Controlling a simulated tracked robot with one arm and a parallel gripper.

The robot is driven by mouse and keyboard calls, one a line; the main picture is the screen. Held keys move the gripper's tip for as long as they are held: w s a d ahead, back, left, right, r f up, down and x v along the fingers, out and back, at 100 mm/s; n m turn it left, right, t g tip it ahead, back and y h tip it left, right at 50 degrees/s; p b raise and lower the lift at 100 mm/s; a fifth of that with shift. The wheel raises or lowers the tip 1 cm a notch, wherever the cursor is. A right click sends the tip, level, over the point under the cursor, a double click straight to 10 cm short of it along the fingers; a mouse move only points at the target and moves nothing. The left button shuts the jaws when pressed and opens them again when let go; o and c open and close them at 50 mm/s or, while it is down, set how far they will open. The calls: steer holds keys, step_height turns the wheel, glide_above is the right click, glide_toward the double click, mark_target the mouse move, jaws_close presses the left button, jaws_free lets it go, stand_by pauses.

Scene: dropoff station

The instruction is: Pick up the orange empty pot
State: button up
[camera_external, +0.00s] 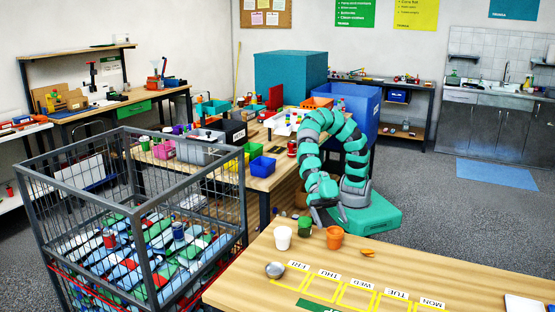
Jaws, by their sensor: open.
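The orange pot (334,238) stands upright on the near wooden table, close to its back edge. It looks like a small tapered pot; I cannot see into it well enough to tell what it holds. My gripper (326,222) is open, at the end of my teal arm, which arches over and down to the table's back edge. It is just behind and to the left of the orange pot, near a green pot (305,227). I cannot tell whether it touches either. A white cup (282,238) stands to the left of the green pot.
A metal bowl (275,270) and a small orange-yellow item (359,253) lie on the near table (245,275). Yellow day-labelled outlines cover its front. A wire cage (150,200) with packages stands at left. A long workbench (270,185) with bins is behind.

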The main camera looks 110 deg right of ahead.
mark_target(338, 240)
steer(key=shift+w+b+x, duration=0.15)
steer(key=shift+b+x, duration=0.3)
steer(key=shift+x, duration=1.4)
steer(key=shift+w+b+x, duration=0.15)
steer(key=shift+b+x, duration=0.3)
steer(key=shift+x, duration=1.4)
steer(key=c, duration=1.1)
